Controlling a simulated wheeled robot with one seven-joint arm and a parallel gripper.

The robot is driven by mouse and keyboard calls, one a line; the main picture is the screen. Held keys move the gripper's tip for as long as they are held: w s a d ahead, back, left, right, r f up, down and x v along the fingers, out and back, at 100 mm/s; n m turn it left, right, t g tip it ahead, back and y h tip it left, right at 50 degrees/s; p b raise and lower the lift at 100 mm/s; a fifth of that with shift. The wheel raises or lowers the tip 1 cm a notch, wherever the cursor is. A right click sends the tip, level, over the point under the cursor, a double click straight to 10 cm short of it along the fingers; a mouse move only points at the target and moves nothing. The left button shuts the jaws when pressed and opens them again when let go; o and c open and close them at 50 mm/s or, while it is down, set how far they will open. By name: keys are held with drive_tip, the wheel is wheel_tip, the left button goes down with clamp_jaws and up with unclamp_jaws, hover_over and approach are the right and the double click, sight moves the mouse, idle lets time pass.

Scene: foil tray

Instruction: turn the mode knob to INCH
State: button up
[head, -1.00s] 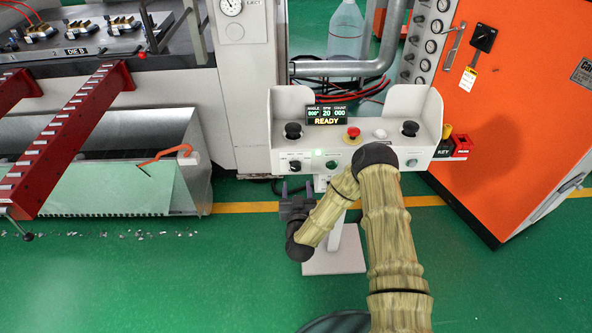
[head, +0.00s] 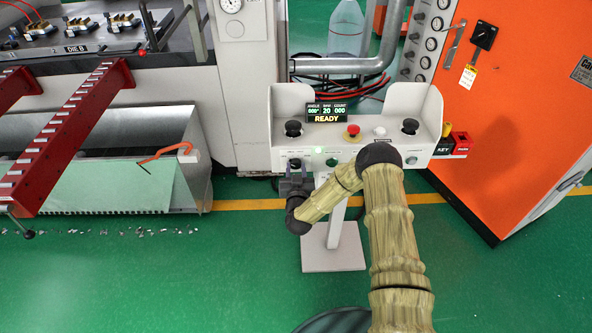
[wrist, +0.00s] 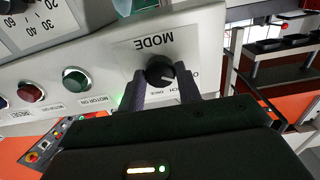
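The black mode knob (wrist: 159,69) sits on the white control panel below the upside-down word MODE in the wrist view. Its white pointer mark faces the lower right of that picture, and the position labels there are partly hidden by my fingers. In the head view the knob (head: 294,163) is at the lower left of the panel's front. My gripper (wrist: 162,82) is open, with one finger on each side of the knob and the tips close to it. I cannot tell whether they touch. In the head view my gripper (head: 296,177) is just below the knob.
The control box (head: 350,148) has a lit READY display (head: 327,113), a red button (head: 353,131) and several black buttons. A green button (wrist: 76,79) and a red button (wrist: 31,92) lie left of the knob. An orange cabinet (head: 520,110) stands at right.

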drive_tip(key=shift+c, duration=0.6)
drive_tip(key=m+b, duration=0.1)
drive_tip(key=m, duration=0.2)
drive_tip(key=shift+f+b, duration=0.15)
drive_tip(key=shift+b, duration=0.15)
drive_tip(key=shift+m+b, duration=0.8)
drive_tip(key=shift+m, duration=1.6)
drive_tip(key=o, duration=1)
drive_tip(key=shift+s, duration=0.15)
